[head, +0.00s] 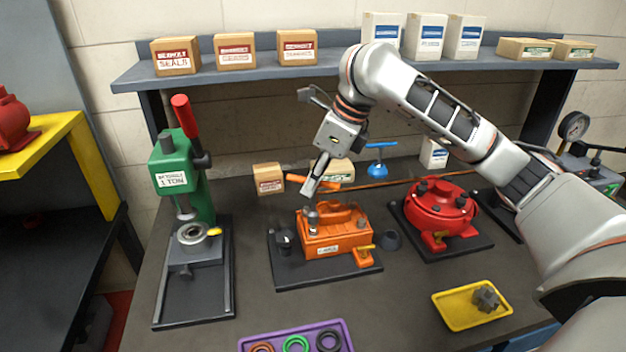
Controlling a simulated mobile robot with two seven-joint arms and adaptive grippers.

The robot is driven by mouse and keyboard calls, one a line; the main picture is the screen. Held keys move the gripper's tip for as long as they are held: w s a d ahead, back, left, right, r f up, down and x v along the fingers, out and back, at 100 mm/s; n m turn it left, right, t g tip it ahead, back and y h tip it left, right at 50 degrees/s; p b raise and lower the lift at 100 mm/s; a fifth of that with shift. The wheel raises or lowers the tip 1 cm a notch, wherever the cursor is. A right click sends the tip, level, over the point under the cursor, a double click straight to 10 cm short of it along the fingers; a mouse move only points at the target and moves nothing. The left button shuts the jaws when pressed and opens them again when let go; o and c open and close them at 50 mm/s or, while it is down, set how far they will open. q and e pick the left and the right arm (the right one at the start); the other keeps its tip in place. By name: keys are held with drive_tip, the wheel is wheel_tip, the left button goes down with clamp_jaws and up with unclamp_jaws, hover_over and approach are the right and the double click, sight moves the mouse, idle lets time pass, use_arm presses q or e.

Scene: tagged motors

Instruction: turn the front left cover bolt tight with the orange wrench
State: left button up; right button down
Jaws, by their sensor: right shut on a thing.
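The orange motor (335,241) sits on a dark base plate at the middle of the bench. My right gripper (311,190) is above the left part of its cover, pointing down and shut on the orange wrench (297,178). The wrench has a crossbar handle that shows on both sides of the fingers. Below the fingers, a grey socket-like end (312,216) stands upright over the cover's front left corner. The front left bolt is hidden there, and I cannot tell how fully the socket is seated. My left gripper is out of view.
A blue T-handle wrench (380,162) stands behind. The red motor (440,206) is to the right, the green press (182,180) to the left. A yellow tray (446,313) and a purple tray (250,344) lie in front. Small boxes (269,178) stand at the back.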

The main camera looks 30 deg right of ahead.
drive_tip(key=n+g+y, duration=0.1)
drive_tip(key=n, duration=0.2)
drive_tip(key=shift+f, duration=0.15)
drive_tip(key=n+g, duration=0.1)
drive_tip(key=n, duration=0.3)
drive_tip(key=shift+f, duration=0.2)
drive_tip(key=shift+n+g+y, duration=0.3)
drive_tip(key=shift+f, duration=0.2)
drive_tip(key=shift+f+b, duration=0.9)
drive_tip(key=shift+f, duration=0.2)
